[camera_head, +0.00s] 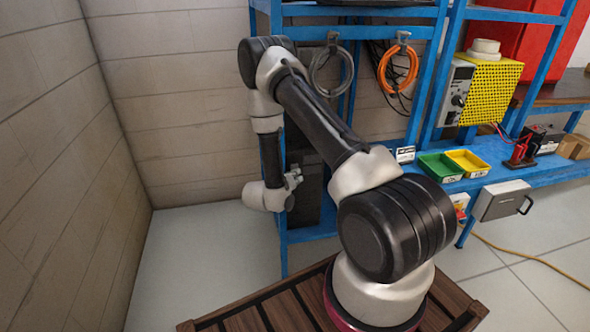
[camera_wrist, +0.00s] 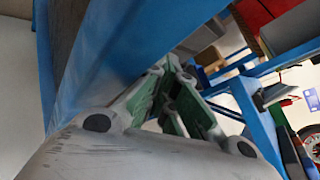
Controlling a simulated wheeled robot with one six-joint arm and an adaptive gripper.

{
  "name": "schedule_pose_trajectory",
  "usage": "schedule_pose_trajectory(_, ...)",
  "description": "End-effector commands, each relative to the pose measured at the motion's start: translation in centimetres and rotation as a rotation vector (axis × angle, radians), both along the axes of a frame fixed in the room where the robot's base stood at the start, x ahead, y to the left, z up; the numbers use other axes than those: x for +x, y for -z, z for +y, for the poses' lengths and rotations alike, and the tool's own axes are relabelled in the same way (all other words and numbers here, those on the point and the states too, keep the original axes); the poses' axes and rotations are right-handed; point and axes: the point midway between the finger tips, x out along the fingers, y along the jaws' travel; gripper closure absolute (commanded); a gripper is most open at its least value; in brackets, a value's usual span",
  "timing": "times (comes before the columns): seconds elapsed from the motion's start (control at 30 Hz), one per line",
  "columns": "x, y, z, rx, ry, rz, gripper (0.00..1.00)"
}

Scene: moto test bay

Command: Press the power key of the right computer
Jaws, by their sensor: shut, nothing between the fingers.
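A dark computer tower (camera_head: 309,205) stands low inside the blue rack, partly hidden behind my arm. I cannot tell a second computer apart from it, and no power key can be made out. My gripper (camera_head: 296,178) is in front of the dark tower in the head view, close to the rack's left post. In the wrist view my gripper (camera_wrist: 175,82) has its fingers together and empty, beside a broad blue beam. Whether it touches anything cannot be seen.
The blue rack post (camera_wrist: 130,50) runs very close along my gripper. A grey cable coil (camera_head: 331,72) and an orange cable coil (camera_head: 398,70) hang on the rack. Green (camera_head: 440,167) and yellow (camera_head: 468,163) bins sit on its shelf. Floor at left is clear up to the wall.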

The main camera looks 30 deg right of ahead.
Motion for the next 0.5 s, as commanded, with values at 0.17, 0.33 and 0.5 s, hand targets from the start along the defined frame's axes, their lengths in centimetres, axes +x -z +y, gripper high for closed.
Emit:
schedule_pose_trajectory(0.17,0.79,-0.33,-0.02,0.000,-0.003,-0.013,1.00)
schedule_pose_trajectory(0.33,1.06,-0.38,-0.07,-0.001,-0.004,-0.015,1.00)
schedule_pose_trajectory(0.5,1.31,-0.45,-0.12,0.000,-0.005,-0.017,1.00)
